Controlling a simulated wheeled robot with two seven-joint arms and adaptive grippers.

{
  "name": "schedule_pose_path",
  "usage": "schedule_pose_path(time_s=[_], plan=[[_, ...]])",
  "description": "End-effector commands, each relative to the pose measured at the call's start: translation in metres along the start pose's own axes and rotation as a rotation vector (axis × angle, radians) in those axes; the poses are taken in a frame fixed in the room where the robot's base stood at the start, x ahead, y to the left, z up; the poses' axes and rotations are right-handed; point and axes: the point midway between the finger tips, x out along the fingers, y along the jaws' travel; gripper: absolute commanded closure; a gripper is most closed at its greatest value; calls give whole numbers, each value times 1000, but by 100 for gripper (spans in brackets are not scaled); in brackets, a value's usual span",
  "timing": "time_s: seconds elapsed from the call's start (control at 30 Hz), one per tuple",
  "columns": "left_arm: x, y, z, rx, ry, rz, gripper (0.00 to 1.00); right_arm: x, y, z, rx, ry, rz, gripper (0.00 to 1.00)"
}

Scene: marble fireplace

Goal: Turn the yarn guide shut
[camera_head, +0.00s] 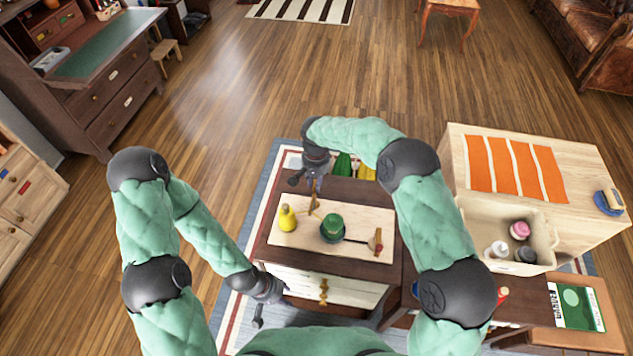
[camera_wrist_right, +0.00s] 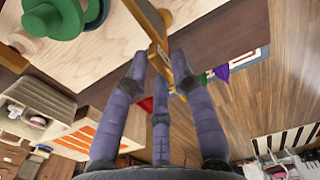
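The yarn guide is a small upright wooden piece (camera_head: 313,204) at the back left of the light wooden board (camera_head: 285,238). In the right wrist view its golden-brown wooden arm (camera_wrist_right: 155,38) runs between my fingertips. My right gripper (camera_head: 314,183) is over the board's back edge. In the wrist view (camera_wrist_right: 160,62) its fingers are apart, either side of the wooden arm; contact is unclear. A green spool (camera_head: 332,226) stands mid-board and also shows in the wrist view (camera_wrist_right: 62,15). My left gripper (camera_head: 268,308) is low by the cabinet front, its fingers unclear.
A small wooden piece with red (camera_head: 376,242) is at the board's right. A bin (camera_head: 475,225) with small jars is farther right. Green and yellow cloths (camera_head: 343,166) hang behind the table.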

Motion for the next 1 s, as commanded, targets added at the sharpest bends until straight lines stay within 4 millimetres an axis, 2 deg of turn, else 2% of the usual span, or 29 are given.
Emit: schedule_pose_path(time_s=[0.33, 0.47, 1.0], plan=[[0, 0, 0, 0, 0, 0, 60, 0, 0, 0, -1, 0, 0, 59], [0, 0, 0, 0, 0, 0, 60, -8, 0, -1, -1, 2, -1, 59], [0, 0, 0, 0, 0, 0, 60, -102, 0, -1, -1, 2, -1, 59]])
